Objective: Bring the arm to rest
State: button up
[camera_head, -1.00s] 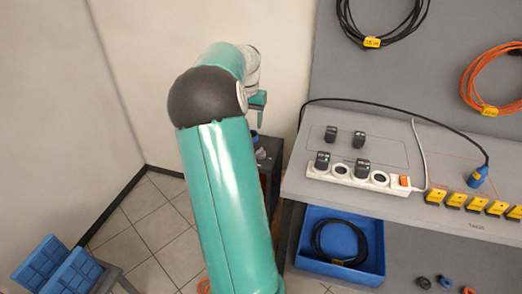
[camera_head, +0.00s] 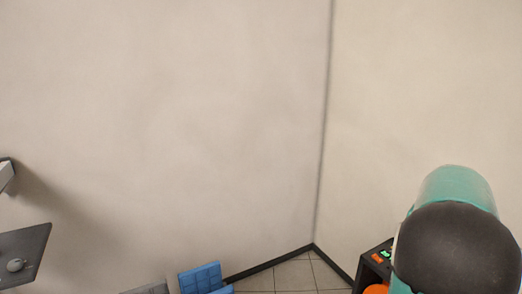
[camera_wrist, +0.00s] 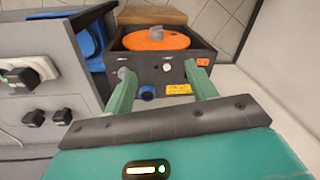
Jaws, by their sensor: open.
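My gripper (camera_wrist: 158,72) shows in the wrist view with its two green fingers spread apart and nothing between them. A dark box with an orange reel lies beyond the fingertips; I cannot tell whether they touch it. In the head view only part of my teal arm (camera_head: 455,190) shows, with its dark rounded joint at the lower right. The gripper is out of that view.
The dark box (camera_wrist: 203,50) carries an orange reel (camera_wrist: 156,39) and a blue round fitting (camera_wrist: 147,93). A grey bench with a white power strip (camera_wrist: 42,66) and black plugs is at the left. A blue bin (camera_wrist: 91,40) and blue crate (camera_head: 200,278) show.

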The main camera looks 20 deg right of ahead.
jog(key=a+r+n+t, duration=0.1)
jog(key=a+r+n, duration=0.25)
jog(key=a, duration=0.95)
jog(key=a+r+n+t, duration=0.15)
jog(key=a+n, duration=0.25)
jog(key=a, duration=1)
jog(key=s+a+f+n+t, duration=0.1)
jog(key=s+a+n, duration=0.1)
jog(key=s+a, duration=0.3)
jog(key=s+a+f+n, duration=0.1)
jog(key=s+a+n, duration=0.2)
jog(key=a, duration=0.6)
jog(key=shift+s+a+t, duration=0.25)
jog(key=shift+s+t, duration=0.1)
jog(key=shift+s, duration=0.55)
jog(key=shift+n, duration=0.25)
jog(key=c, duration=0.5)
jog(key=shift+o, duration=0.2)
jog(key=shift+d, duration=0.1)
